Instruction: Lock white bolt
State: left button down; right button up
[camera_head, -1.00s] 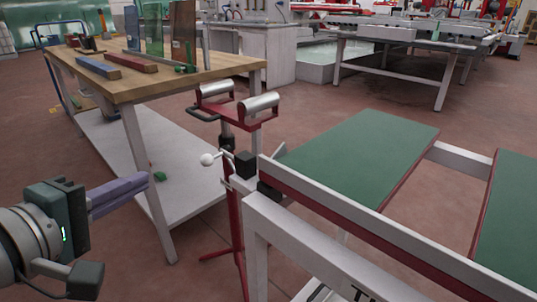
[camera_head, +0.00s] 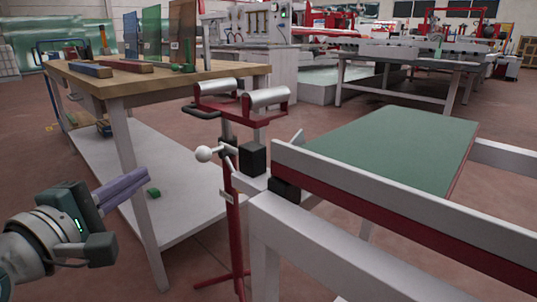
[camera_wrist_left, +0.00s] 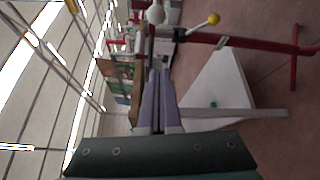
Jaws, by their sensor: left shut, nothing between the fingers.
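The white bolt shows as a white ball-ended handle (camera_head: 204,154) on the red roller stand (camera_head: 234,205), below its two metal rollers. My right gripper is not in view.
A white frame with a green panel (camera_head: 400,145) stands right of the stand. A wooden-topped workbench (camera_head: 190,76) with a white lower shelf (camera_head: 180,205) is behind my left gripper. A yellow ball knob (camera_wrist_left: 213,18) shows in the left wrist view.

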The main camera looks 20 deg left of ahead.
pick_arm(q)
jog(key=w+a+f+b, duration=0.1)
jog(key=w+b, duration=0.3)
jog(key=w, duration=0.5)
jog(key=d, duration=0.1)
jog(key=d+r+p, duration=0.1)
jog(key=d, duration=0.1)
jog(key=shift+d+r, duration=0.1)
jog(key=shift+d, duration=0.2)
jog(key=shift+s, duration=0.1)
